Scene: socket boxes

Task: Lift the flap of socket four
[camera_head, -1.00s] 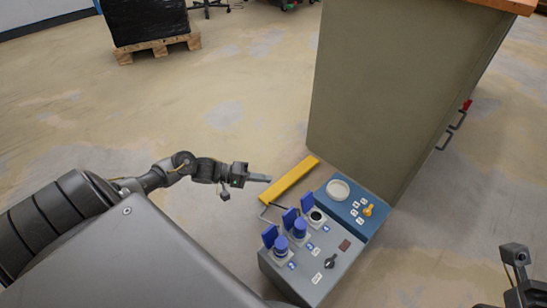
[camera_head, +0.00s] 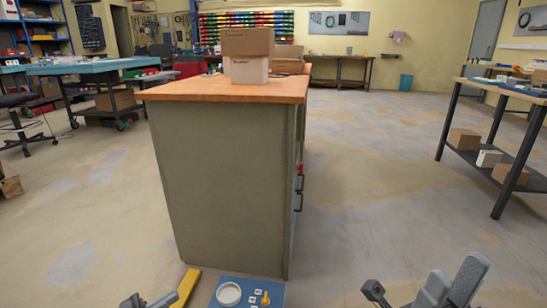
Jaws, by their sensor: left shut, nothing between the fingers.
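The grey socket box with the blue flaps is out of view below the lower edge, so socket four and its flap cannot be seen. Only the blue panel (camera_head: 262,284) beside it shows at the bottom, with a white round dish (camera_head: 229,294) and a yellow knob (camera_head: 265,298). My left gripper (camera_head: 168,300) is at the bottom edge, partly cut off, left of the blue panel and close to the yellow bar. It is shut and holds nothing. My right gripper (camera_head: 425,288) is at the bottom right, over bare floor, away from the panel; its jaw opening is unclear.
A yellow bar (camera_head: 187,284) lies left of the blue panel. A large greenish cabinet (camera_head: 220,185) with a wooden top (camera_head: 200,90) stands just behind them, with cardboard boxes (camera_head: 247,42) on top. A dark-legged workbench (camera_head: 480,150) is at right. Open floor (camera_head: 370,190) lies between.

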